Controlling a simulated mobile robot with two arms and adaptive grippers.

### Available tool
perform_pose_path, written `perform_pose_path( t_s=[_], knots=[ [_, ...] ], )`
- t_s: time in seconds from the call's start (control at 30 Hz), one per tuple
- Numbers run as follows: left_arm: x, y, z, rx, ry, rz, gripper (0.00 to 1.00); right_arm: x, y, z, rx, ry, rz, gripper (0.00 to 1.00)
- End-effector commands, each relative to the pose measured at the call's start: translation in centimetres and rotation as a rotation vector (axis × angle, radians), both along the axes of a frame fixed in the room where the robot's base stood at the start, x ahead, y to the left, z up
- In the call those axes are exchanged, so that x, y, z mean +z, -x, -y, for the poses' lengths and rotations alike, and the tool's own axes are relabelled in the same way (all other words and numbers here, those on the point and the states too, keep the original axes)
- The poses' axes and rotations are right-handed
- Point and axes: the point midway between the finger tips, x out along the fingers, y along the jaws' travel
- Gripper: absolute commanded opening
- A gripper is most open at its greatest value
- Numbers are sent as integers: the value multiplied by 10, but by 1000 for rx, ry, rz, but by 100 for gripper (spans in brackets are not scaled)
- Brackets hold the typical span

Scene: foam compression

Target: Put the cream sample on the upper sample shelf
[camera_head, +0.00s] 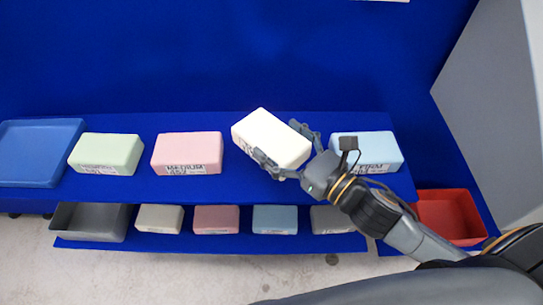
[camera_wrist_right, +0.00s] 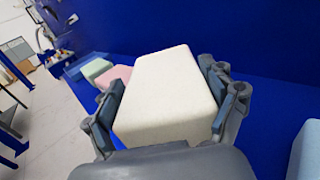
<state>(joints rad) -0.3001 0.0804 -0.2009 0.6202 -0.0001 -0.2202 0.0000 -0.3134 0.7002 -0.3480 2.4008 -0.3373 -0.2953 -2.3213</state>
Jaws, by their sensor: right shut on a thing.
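The cream sample (camera_head: 270,138) is a pale foam block with a label on its front, over the upper blue shelf (camera_head: 232,186) between the pink and light blue blocks. It is turned at an angle. My right gripper (camera_head: 287,146) is shut on it, one finger at each side. In the right wrist view the cream sample (camera_wrist_right: 168,95) fills the space between the finger pads of the right gripper (camera_wrist_right: 165,100). Whether its underside touches the shelf is hard to tell. My left gripper is not in view.
On the upper shelf are a blue tray (camera_head: 40,180), a green block (camera_head: 106,150), a pink block (camera_head: 188,148) and a light blue block (camera_head: 375,148). The lower shelf (camera_head: 250,244) holds a grey bin (camera_head: 92,222) and several smaller blocks. A red bin (camera_head: 447,215) is at right.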

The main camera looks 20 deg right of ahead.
Motion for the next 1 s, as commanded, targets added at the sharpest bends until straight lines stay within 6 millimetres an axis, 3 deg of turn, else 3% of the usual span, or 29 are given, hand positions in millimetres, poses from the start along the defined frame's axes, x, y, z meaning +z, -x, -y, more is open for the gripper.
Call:
perform_pose_path(
  t_s=[0.27,0.43,0.83,0.87,0.9,0.93,1.0],
  knots=[
    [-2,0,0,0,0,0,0,-22,-7,-17,0,-3,1,67],
    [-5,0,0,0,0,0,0,-47,-7,-16,-2,-1,-3,67],
    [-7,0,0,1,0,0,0,-53,-6,-15,0,1,2,67],
    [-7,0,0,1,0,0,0,-53,-6,-15,0,1,2,86],
    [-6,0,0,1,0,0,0,-52,-6,-15,0,1,2,94],
    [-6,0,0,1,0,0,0,-52,-6,-15,0,1,2,100],
    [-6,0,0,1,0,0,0,-52,-6,-15,0,0,1,100]
  ],
)
